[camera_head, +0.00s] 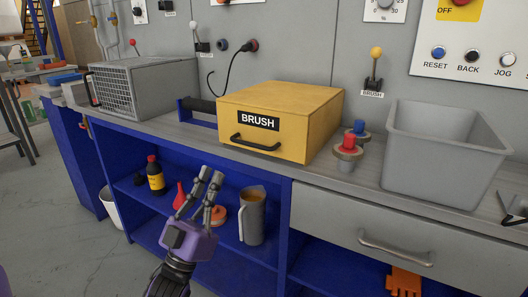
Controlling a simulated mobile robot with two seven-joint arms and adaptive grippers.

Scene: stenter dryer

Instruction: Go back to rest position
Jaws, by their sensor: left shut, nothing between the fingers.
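My left gripper (211,175), with grey fingers on a purple body, is in the lower middle of the head view. Its fingers are shut with nothing between them and point up and away from me. It is in front of the open blue shelf unit (270,225), below the counter edge, and it hides part of the shelf behind it. It looks clear of the yellow BRUSH box (285,115) above and to the right. I cannot tell its exact distance from the shelf. My right gripper does not show.
The counter holds a wire-mesh box (112,92), red and blue spools (348,152) and a grey bin (440,150). A metal jug (252,218) and a dark bottle (155,175) stand in the shelf. A drawer handle (395,248) juts out at right. Floor (60,235) at left is open.

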